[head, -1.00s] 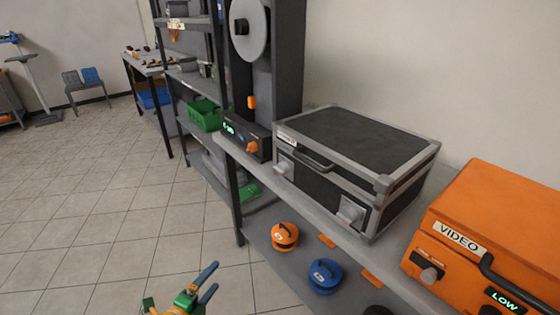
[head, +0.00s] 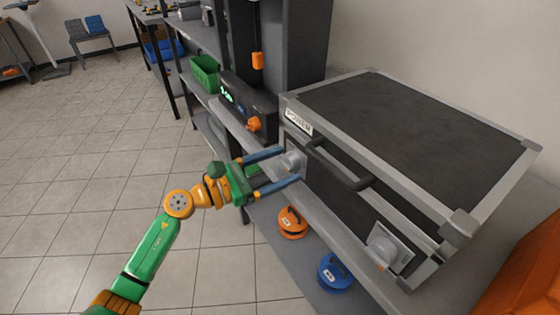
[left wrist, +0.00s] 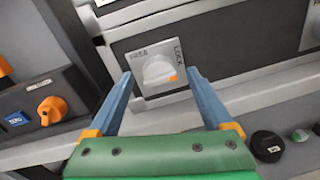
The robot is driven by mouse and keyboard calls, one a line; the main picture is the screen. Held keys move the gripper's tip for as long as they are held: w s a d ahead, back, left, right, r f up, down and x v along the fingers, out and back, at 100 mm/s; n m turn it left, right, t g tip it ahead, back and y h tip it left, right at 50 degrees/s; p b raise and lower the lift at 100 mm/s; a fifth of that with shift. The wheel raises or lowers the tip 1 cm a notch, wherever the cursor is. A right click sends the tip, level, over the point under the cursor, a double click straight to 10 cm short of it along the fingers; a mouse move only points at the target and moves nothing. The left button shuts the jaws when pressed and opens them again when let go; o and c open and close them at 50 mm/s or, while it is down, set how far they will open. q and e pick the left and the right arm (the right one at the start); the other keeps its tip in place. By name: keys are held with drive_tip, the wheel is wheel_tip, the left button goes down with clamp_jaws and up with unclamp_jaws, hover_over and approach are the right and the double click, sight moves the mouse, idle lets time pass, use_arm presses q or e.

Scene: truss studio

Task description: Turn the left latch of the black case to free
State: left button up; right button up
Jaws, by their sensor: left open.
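The black case (head: 420,130), with grey metal edges and a black handle (head: 340,165), sits on the shelf unit. Its left latch (head: 292,160) is a pale knob on a square plate; in the left wrist view the latch (left wrist: 158,70) has "FREE" at its upper left, "LOCK" at its upper right and an orange mark at the knob's lower right. My left gripper (head: 291,165) is open, its blue fingers on either side of the latch knob; in the left wrist view the fingertips (left wrist: 160,74) flank the plate. Contact cannot be told. The right latch (head: 385,250) is clear. My right gripper is out of view.
A dark device with an orange knob (head: 254,124) stands just left of the case. An orange case (head: 525,275) is at the lower right. An orange reel (head: 292,222) and a blue reel (head: 335,270) lie on the lower shelf. Tiled floor at left is open.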

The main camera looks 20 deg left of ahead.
use_arm(q)
drive_tip(key=shift+s, duration=0.1)
drive_tip(key=c, duration=1.3)
drive_tip(key=shift+c, duration=0.2)
drive_tip(key=shift+n, duration=0.4)
clamp_jaws()
unclamp_jaws()
drive_tip(key=n+p, duration=0.1)
drive_tip(key=n, duration=0.3)
drive_tip(key=n+p, duration=0.1)
drive_tip(key=n, duration=0.3)
drive_tip(key=shift+n+t, duration=0.3)
drive_tip(key=shift+n, duration=0.1)
drive_tip(key=n+p, duration=0.2)
drive_tip(key=n, duration=0.3)
drive_tip(key=shift+n+t, duration=0.3)
drive_tip(key=shift+f+n+p, duration=0.15)
drive_tip(key=shift+n+p, duration=0.65)
drive_tip(key=shift+n, duration=1.2)
